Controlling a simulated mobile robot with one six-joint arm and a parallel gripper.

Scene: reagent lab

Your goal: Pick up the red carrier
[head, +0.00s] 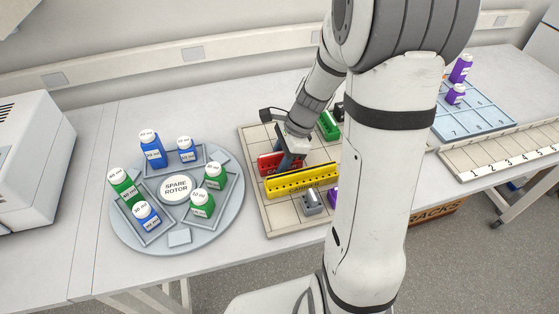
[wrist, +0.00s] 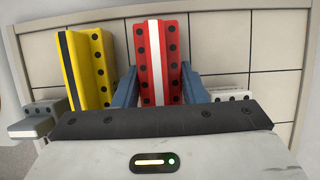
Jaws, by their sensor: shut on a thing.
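The red carrier (head: 268,162) stands on the tiled board behind the yellow carrier in the head view. It also shows in the middle of the wrist view (wrist: 174,62), upright, with a white stripe and rows of black holes. My gripper (head: 288,163) reaches down onto it from above. In the wrist view its two blue fingers (wrist: 160,88) are on either side of the red carrier and shut on it. The carrier's lower end is hidden behind my gripper body. I cannot tell whether the carrier is clear of the board.
The yellow carrier (head: 302,180) stands close beside the red one. A grey block (head: 312,203), a green carrier (head: 328,126) and a purple piece share the tiled board (head: 258,133). My arm hides part of it. A spare rotor (head: 229,165) with several bottles stands left.

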